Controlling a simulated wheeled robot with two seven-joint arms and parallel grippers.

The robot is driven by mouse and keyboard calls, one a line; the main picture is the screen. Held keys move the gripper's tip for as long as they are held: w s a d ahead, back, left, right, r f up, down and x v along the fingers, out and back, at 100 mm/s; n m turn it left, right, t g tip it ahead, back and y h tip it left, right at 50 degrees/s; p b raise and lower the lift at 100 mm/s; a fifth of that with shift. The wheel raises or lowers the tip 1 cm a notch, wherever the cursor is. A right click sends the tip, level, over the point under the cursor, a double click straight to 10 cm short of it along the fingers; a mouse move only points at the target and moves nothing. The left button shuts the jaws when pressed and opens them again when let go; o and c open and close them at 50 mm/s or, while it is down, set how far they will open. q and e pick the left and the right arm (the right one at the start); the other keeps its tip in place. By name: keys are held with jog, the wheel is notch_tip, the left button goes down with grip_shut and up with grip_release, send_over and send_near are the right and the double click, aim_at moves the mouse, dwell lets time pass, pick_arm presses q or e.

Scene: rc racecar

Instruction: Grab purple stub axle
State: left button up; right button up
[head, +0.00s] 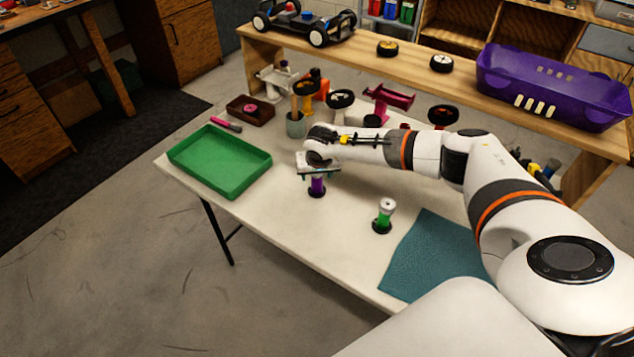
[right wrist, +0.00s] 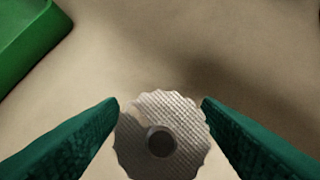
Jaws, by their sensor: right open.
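The purple stub axle (head: 317,187) stands upright in a dark round base on the white table, in the head view. My right gripper (head: 318,175) is directly above it and hides its top. In the right wrist view, a round silver knurled disc with a dark centre, which appears to be the top of the purple stub axle (right wrist: 183,122), lies between the two teal fingers of the right gripper (right wrist: 160,103). The fingers are open on either side of it; whether either touches it I cannot tell. My left gripper is not in view.
A green stub axle (head: 384,214) stands to the right, near a teal cloth (head: 432,262). A green tray (head: 220,160) lies at left and a brown box (head: 237,110) behind. Wheels and car parts crowd the back. A purple bin (head: 550,85) sits on the shelf.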

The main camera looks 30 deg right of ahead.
jog(key=shift+c, duration=0.2)
jog(key=c, duration=1)
jog(key=shift+r, duration=0.1)
